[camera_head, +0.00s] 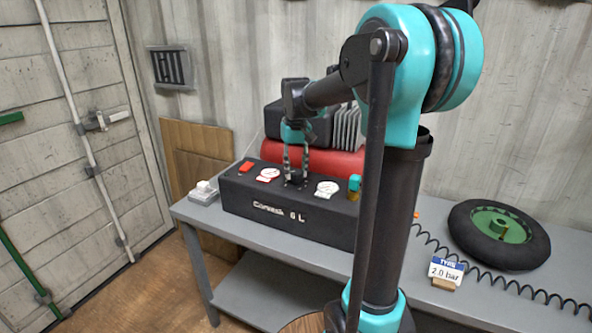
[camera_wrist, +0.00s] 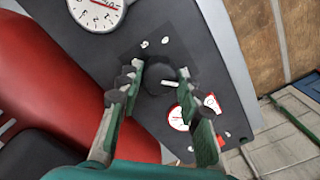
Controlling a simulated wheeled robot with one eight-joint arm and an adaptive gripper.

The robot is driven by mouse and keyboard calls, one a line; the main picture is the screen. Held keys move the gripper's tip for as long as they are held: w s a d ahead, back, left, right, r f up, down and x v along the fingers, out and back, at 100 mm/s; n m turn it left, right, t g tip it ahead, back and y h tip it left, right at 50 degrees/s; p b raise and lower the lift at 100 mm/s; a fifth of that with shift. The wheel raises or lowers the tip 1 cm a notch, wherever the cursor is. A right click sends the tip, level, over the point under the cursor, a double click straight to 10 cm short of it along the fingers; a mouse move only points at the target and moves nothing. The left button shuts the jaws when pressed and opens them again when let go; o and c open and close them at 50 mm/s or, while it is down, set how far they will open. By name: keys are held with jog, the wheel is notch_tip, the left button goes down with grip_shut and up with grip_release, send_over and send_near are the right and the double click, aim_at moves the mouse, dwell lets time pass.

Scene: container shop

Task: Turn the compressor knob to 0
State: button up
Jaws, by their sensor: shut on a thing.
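The compressor (camera_head: 285,218) is a black box with a red tank behind it, on a grey bench. Its black round knob (camera_wrist: 160,76) sits on the top panel between two white dials, with a white pointer line toward the right in the wrist view. Small white marks lie around it, too small to read. My gripper (camera_head: 296,178) points down at the knob. In the wrist view its two green fingers (camera_wrist: 160,72) stand on either side of the knob, shut on it. The fingers partly hide the knob and panel.
A white gauge (camera_head: 327,187) is right of the knob, and a red-marked gauge (camera_head: 268,174) is left of it. A red switch (camera_head: 246,166) is near the left end.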

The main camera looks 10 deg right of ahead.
aim_at(296, 171)
jog(key=shift+n, duration=0.3)
jog(key=o, duration=1.2)
jog(key=shift+c, duration=0.2)
notch_tip(296, 171, up, 12)
